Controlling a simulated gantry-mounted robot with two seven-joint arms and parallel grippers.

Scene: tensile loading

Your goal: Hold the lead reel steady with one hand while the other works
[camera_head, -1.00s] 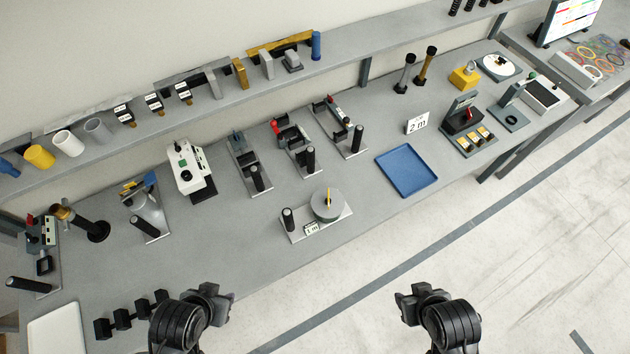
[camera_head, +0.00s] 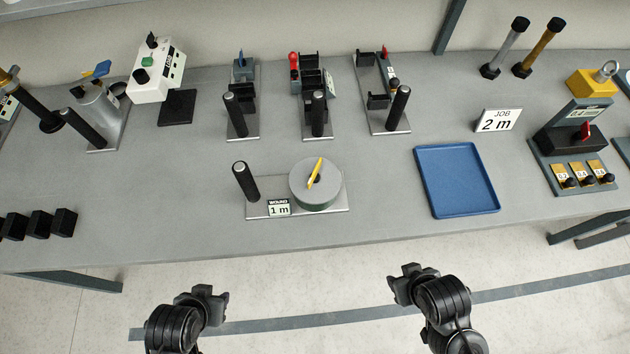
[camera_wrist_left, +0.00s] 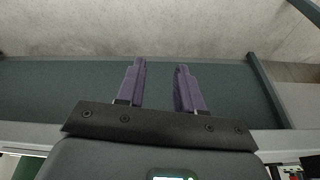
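The reel (camera_head: 316,184), a grey round drum with a yellow pointer on top, sits on a flat metal plate (camera_head: 335,203) near the bench's front edge. A black upright handle (camera_head: 245,182) stands at the plate's left end. A tag (camera_head: 279,207) reading "WOUND 1 m" is beside the drum. My left gripper (camera_head: 212,302) is in front of the bench, below and left of the reel. In the left wrist view its two purple fingers (camera_wrist_left: 158,88) are apart with nothing between them. My right gripper (camera_head: 402,282) is also in front of the bench, clear of the reel; its finger opening is unclear.
A blue tray (camera_head: 456,210) lies right of the reel, with a "JOB 2 m" sign (camera_head: 498,120) behind it. Several fixtures with black handles stand behind the reel. Black blocks (camera_head: 40,224) sit at left. Bench surface around the reel plate is mostly clear.

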